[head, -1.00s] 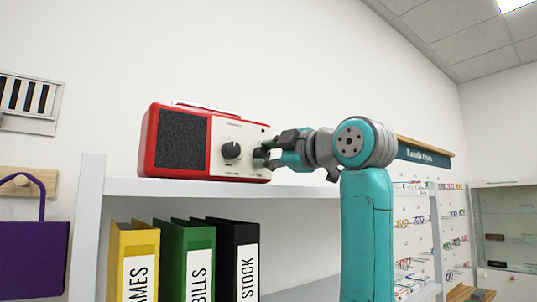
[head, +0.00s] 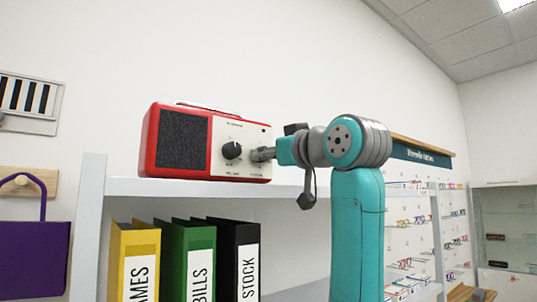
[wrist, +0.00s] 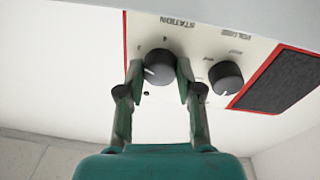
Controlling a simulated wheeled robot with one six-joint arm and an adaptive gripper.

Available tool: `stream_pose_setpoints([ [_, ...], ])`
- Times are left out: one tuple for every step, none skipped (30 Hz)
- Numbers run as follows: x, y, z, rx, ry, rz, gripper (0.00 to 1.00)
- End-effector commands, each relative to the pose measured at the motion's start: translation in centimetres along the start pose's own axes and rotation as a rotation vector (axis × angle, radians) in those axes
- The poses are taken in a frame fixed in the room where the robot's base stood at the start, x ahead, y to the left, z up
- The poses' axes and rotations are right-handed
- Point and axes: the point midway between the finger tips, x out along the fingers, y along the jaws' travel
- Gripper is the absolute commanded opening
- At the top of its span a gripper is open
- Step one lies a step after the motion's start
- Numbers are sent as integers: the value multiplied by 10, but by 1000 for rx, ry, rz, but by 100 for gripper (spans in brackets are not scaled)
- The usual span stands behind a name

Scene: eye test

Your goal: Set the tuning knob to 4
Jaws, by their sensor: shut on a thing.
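A red radio (head: 150,145) with a dark speaker and a cream panel stands on a white shelf. Its right-hand dark knob (wrist: 160,66) is marked STATION in the wrist view, where the lettering is upside down. The white line on this knob points to the left and slightly down in that view.
A second dark knob, the volume knob (head: 231,151), sits close beside the gripped one; it also shows in the wrist view (wrist: 225,77). Yellow, green and black binders (head: 238,262) stand below the white shelf (head: 130,187). A purple bag (head: 35,258) hangs at left.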

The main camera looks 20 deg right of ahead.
Motion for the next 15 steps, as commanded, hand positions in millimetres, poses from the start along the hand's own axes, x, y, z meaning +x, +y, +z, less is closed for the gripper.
stream_pose_setpoints([
  [0, 0, 2, 44, -8, 2, 1],
  [0, 0, 2, 72, -9, 4, 1],
  [1, -1, 2, 111, -12, 7, 1],
  [1, -1, 2, 139, -13, 10, 1],
  [1, -1, 2, 167, -15, 12, 1],
  [1, -1, 2, 205, -17, 16, 1],
  [1, -1, 2, 233, -18, 18, 1],
  [1, -1, 2, 261, -20, 20, 1],
  [1, -1, 1, 300, -22, 23, 1],
  [1, -1, 1, 328, -23, 25, 1],
  [1, -1, 1, 356, -25, 27, 1],
  [1, -1, 1, 394, -28, 30, 1],
  [1, -2, 1, 423, -30, 33, 1],
  [1, -2, 2, 451, -31, 35, 1],
  [1, -2, 2, 489, -34, 39, 1],
])
